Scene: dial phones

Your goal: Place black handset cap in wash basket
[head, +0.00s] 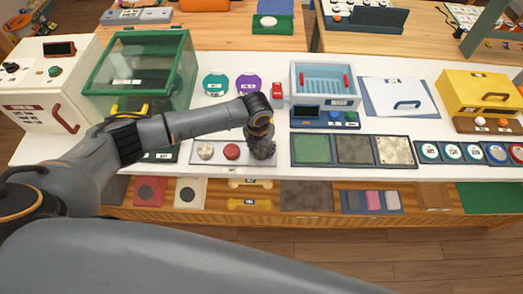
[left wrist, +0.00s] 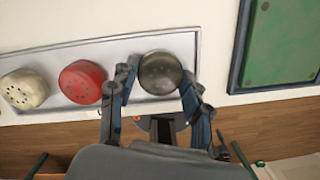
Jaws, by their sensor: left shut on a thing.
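The black handset cap (left wrist: 162,72) is a dark dome at the right end of a pale tray (left wrist: 50,60) in the left wrist view. My left gripper (left wrist: 158,82) is shut on it, one finger on each side. In the head view my left gripper (head: 262,150) is over the tray's right end and hides the cap. A light blue basket-like box (head: 325,101) with red handles, likely the wash basket, stands behind and right of the gripper. My right gripper is out of view.
A red cap (head: 231,152) and a cream cap (head: 206,151) sit left of the gripper. A panel with green, dark and speckled squares (head: 352,137) lies to the right. A small red object (head: 277,90) stands beside the blue box. A green-framed clear case (head: 140,70) stands at left.

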